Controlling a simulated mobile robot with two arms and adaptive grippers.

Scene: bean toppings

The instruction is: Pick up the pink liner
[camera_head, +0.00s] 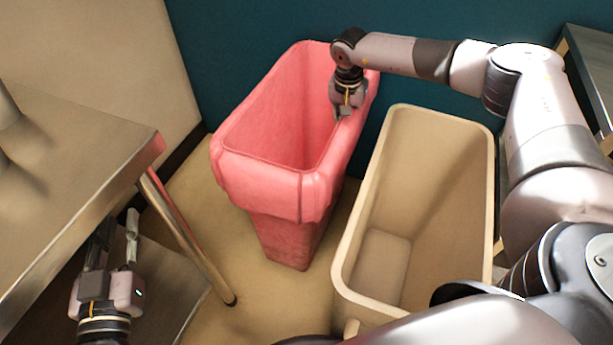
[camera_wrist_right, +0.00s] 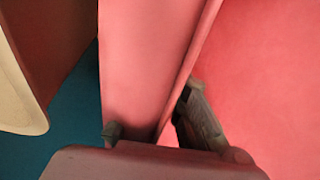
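The pink liner (camera_head: 262,180) lines a tall bin in the middle of the head view. It is folded over the rim and hangs down outside. My right gripper (camera_head: 343,112) points down at the liner's right rim, near the back. In the right wrist view, the liner's folded edge (camera_wrist_right: 150,60) runs between the fingers of that gripper (camera_wrist_right: 152,115). One finger is inside the bin and the other is at the outer side; they stand apart. Firm contact cannot be told. My left gripper (camera_head: 114,240) is open and empty at the lower left, away from the liner.
An empty beige bin (camera_head: 345,255) stands close on the right of the pink-lined one. A metal table (camera_head: 75,190) with a leg is at the left, close to my left gripper. A teal wall is behind the bins, and another metal frame is at the far right.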

